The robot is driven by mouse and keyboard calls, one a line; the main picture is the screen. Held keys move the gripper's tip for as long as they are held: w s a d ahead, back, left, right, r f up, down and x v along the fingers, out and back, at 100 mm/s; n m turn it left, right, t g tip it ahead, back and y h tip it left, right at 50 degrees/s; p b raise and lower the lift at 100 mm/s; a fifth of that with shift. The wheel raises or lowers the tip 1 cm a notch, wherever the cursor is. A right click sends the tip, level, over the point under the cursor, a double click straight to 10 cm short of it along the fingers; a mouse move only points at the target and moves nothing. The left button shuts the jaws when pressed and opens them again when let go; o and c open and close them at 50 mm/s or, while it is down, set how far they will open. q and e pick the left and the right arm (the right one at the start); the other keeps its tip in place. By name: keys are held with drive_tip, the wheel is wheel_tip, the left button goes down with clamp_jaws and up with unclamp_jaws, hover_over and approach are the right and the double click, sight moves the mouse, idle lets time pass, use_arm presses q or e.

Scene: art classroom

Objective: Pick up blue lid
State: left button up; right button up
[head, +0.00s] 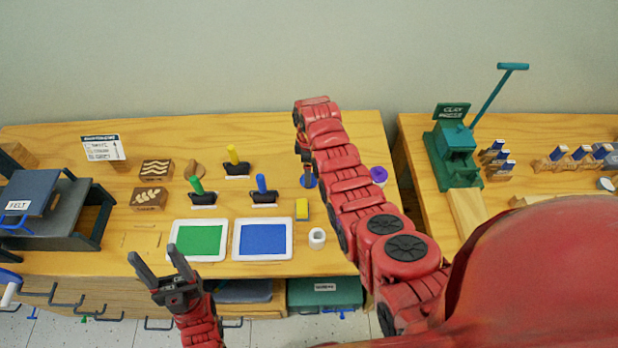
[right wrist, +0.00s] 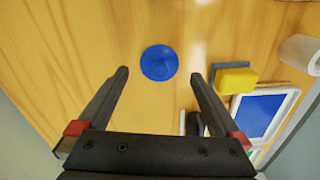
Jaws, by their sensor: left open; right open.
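The blue lid (right wrist: 159,62) is round and lies on the wooden table in the right wrist view. It sits between and slightly beyond the fingertips of my right gripper (right wrist: 160,74), which is open and empty above the table. In the head view a bit of the blue lid (head: 309,182) shows beside my right arm, which hides much of the area around it. My left gripper (head: 153,256) is open and empty at the table's front edge, left of the green pad.
A yellow and grey block (right wrist: 236,79) lies close right of the lid. The head view shows a green pad (head: 199,240), a blue pad (head: 263,239), a white cup (head: 317,238) and a purple ring (head: 378,175). Several stamps stand behind the pads.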

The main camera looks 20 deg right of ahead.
drive_tip(key=shift+f+p, duration=0.4)
drive_tip(key=shift+f, duration=0.45)
drive_tip(key=shift+f+b, duration=0.5)
drive_tip(key=shift+f, duration=0.7)
drive_tip(key=c, duration=1.3)
